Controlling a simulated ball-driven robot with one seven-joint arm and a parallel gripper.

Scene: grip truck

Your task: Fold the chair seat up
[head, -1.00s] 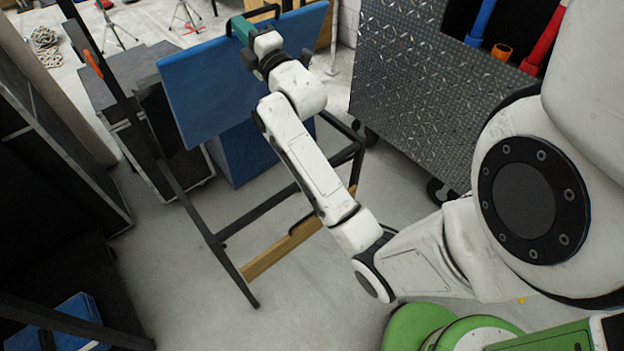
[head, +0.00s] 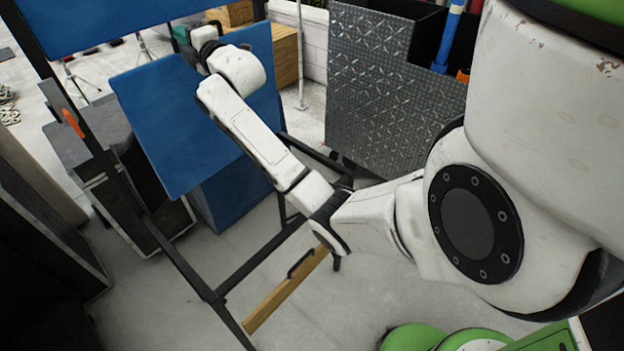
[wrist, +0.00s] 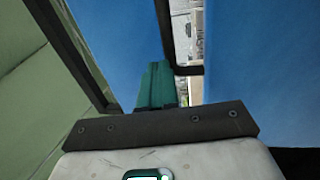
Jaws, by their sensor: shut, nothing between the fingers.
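The tall folding chair has a black frame, a blue seat (head: 165,125) and a blue backrest (head: 100,22). In the head view the seat is tilted steeply, its broad face towards me, below the backrest. My gripper (head: 184,34) is at the seat's upper edge, partly hidden by my wrist. In the wrist view the green fingers of my gripper (wrist: 156,84) are shut and empty, between blue panels on both sides. I cannot tell whether the fingers touch the seat.
The chair's wooden footrest (head: 285,292) is low at the front. A blue box (head: 230,195) stands behind the seat. A metal tread-plate cart (head: 385,90) stands to the right, with wooden crates (head: 275,55) at the back. Dark cases line the left. Grey floor is clear in front.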

